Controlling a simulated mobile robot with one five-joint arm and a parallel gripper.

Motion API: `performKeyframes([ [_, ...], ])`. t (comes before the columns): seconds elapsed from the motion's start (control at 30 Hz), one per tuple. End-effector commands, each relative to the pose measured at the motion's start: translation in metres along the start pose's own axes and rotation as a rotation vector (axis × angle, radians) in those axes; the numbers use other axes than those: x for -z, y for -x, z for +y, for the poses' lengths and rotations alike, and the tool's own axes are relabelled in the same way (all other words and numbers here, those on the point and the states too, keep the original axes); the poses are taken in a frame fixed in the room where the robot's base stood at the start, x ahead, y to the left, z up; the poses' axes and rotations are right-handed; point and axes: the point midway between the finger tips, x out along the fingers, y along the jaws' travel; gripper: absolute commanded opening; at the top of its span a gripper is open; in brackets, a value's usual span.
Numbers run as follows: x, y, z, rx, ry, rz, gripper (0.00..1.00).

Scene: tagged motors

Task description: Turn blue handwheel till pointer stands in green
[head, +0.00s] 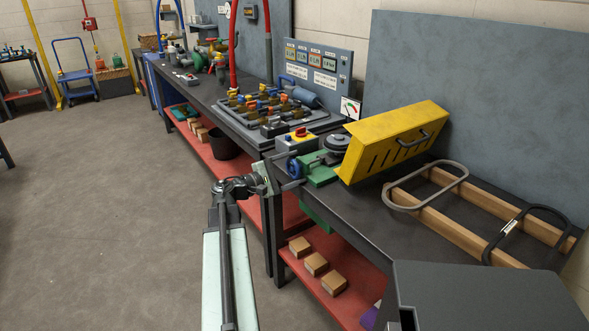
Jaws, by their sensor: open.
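The blue handwheel (295,168) sits on the left end of a green machine base (320,173) at the bench's front edge. A small white dial (350,108) with red and green areas and a dark pointer stands behind it. The dial is too small to tell which area the pointer is in. My gripper (283,172) is open, just left of the handwheel, with its fingers reaching toward it. I cannot tell whether a finger touches the wheel or overlaps its rim.
A yellow slotted guard (396,142) stands right of the machine. Wooden rails (440,220) and looped handles lie on the right bench.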

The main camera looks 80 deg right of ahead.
Motion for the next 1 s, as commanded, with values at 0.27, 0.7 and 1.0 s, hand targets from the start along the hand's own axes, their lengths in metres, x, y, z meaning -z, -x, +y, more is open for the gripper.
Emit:
performKeyframes([
  [0.27, 0.005, 0.029, -0.002, 0.006, -0.008, 0.019, 0.91],
  [0.7, 0.002, 0.066, -0.001, 0.004, -0.004, 0.016, 0.91],
  [1.0, 0.001, 0.087, -0.001, 0.005, -0.003, 0.012, 0.91],
])
